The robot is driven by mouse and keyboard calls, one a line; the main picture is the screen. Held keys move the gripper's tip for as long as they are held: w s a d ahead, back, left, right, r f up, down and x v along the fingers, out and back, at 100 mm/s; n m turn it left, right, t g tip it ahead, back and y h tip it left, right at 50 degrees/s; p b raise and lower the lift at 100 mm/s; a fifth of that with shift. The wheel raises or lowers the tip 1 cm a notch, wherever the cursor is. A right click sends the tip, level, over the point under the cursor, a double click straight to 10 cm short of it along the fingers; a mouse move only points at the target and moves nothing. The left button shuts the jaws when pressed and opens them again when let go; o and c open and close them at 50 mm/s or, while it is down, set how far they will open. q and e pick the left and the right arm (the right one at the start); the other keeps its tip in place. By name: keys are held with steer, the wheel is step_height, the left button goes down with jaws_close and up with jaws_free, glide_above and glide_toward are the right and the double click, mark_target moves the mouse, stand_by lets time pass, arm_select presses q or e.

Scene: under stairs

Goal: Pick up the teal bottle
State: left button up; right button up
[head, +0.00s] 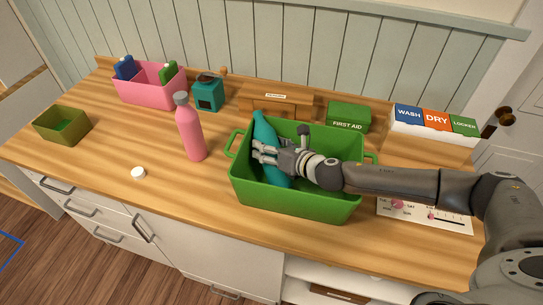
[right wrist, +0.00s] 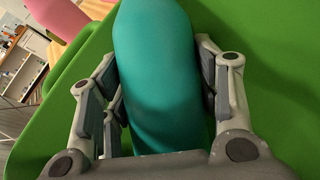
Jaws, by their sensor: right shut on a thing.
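The teal bottle (head: 265,133) leans tilted inside the green crate (head: 297,205), its top at the crate's back left rim. My right gripper (head: 266,153) reaches into the crate from the right and is shut on the bottle's body. In the right wrist view the teal bottle (right wrist: 158,65) fills the space between the fingers of my right gripper (right wrist: 158,90). My left gripper is not in view.
A pink bottle (head: 190,135) stands left of the crate, near a white cap (head: 138,173). A pink bin (head: 150,92), teal grinder (head: 208,95), olive box (head: 62,126), first aid box (head: 348,117) and labelled boxes (head: 434,124) stand around.

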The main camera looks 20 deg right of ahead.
mark_target(270, 140)
steer(key=shift+r, duration=0.15)
step_height(270, 140, up, 10)
steer(key=shift+f+p, duration=0.25)
steer(key=shift+p, duration=0.05)
steer(key=shift+r+p, duration=0.3)
steer(key=shift+r, duration=0.1)
step_height(270, 140, up, 7)
steer(key=p, duration=0.6)
steer(key=s+d+r+m+t+h+b, duration=0.1)
steer(key=s+m+h+b, duration=0.3)
steer(key=s+b, duration=0.5)
steer(key=shift+d+r+m+h+b, duration=0.4)
steer(key=shift+r+h+b, duration=0.4)
steer(key=shift+b, duration=0.4)
steer(key=shift+w, duration=0.1)
